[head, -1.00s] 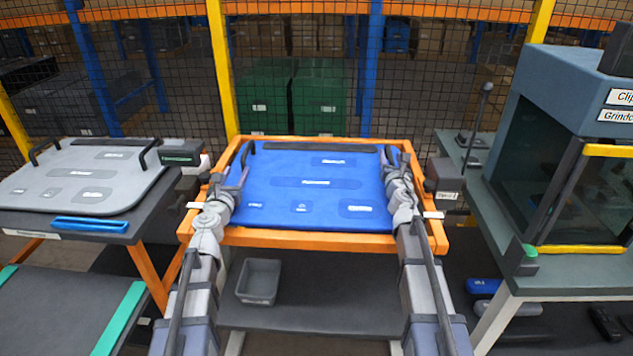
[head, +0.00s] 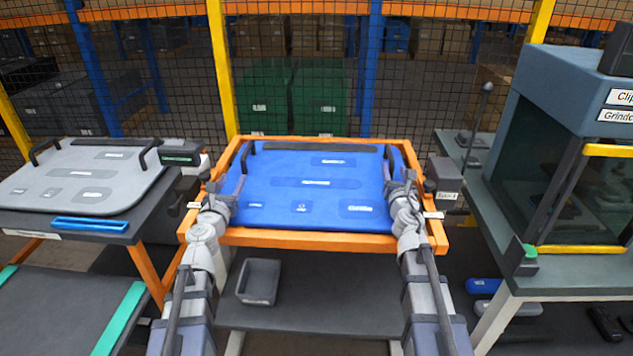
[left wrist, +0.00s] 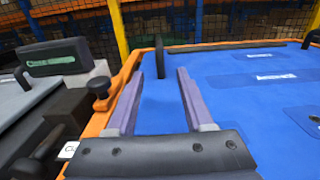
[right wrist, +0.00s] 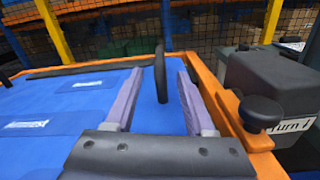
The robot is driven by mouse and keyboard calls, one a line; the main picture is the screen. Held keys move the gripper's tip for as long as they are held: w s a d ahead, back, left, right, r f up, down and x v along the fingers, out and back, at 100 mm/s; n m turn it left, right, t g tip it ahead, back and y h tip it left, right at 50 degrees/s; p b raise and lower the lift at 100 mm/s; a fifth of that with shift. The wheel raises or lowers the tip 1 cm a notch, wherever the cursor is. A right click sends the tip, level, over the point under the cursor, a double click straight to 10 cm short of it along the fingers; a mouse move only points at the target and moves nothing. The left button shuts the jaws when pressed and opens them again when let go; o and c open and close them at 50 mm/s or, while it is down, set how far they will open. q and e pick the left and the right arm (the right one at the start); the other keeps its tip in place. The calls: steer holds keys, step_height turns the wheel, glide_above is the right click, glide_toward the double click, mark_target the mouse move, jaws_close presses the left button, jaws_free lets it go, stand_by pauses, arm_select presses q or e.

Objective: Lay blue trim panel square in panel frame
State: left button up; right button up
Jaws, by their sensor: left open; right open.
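The blue trim panel (head: 290,205) lies flat inside the orange panel frame (head: 300,239), its edges close along the frame's sides. It has dark handles at its left and right sides; the left wrist view shows the left handle (left wrist: 160,58) and the right wrist view the right handle (right wrist: 160,72). My left gripper (head: 231,187) is open, its fingers (left wrist: 158,84) over the panel's left edge, short of the handle. My right gripper (head: 402,180) is open, its fingers (right wrist: 158,86) on either side of the handle in view, with no grip on it. Exact contact with the panel is unclear.
Dark clamp units stand beside the frame at left (head: 182,155) and right (head: 444,176). A grey panel (head: 85,175) lies on the left table. A grey bin (head: 259,282) sits on the shelf below. A machine cabinet (head: 570,130) stands at right.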

steer(key=s, duration=0.4)
steer(key=shift+s+a, duration=0.2)
steer(key=shift+s, duration=0.1)
